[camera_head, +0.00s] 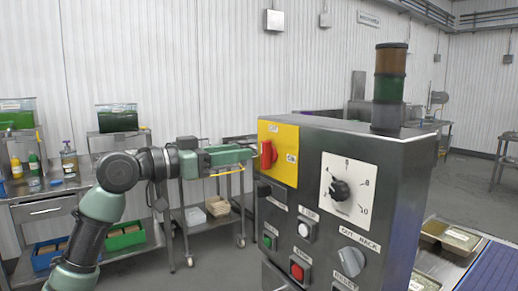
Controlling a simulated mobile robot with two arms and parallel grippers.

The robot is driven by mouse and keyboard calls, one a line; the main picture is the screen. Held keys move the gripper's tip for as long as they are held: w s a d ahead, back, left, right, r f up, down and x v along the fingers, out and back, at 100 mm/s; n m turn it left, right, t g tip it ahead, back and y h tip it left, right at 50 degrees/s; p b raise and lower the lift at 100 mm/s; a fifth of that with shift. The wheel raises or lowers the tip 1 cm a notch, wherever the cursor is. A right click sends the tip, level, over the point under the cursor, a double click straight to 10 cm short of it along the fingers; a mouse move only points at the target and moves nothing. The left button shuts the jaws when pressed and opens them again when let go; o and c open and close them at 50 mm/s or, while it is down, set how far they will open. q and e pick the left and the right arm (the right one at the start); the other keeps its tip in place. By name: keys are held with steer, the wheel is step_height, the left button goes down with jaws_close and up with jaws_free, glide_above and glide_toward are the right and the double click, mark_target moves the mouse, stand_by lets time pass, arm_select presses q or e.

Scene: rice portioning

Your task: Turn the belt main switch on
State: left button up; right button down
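The belt main switch is a red rotary handle (267,155) on a yellow plate (284,142) at the upper left of the grey control box (388,190). The handle stands upright, in line with the OFF label above it. The ON label is to its right. My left gripper (248,154) reaches in from the left at the handle's height, with its tips just left of the handle. A small gap seems to lie between them. Its finger opening cannot be made out from this side. My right gripper is not in view.
The box also bears a dial (340,190), a grey knob (350,262) and several push buttons. A stack light (389,88) stands on top. A wheeled cart (210,215) and a steel bench (45,205) stand behind my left arm. Trays lie at the right by a blue belt (497,268).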

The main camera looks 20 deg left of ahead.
mark_target(262, 149)
arm_select(q)
steer(key=p+x, duration=0.2)
steer(key=x, duration=0.3)
steer(key=shift+w+d+r, duration=0.1)
steer(key=shift+w+d, duration=0.5)
steer(key=shift+w, duration=0.1)
jaws_close()
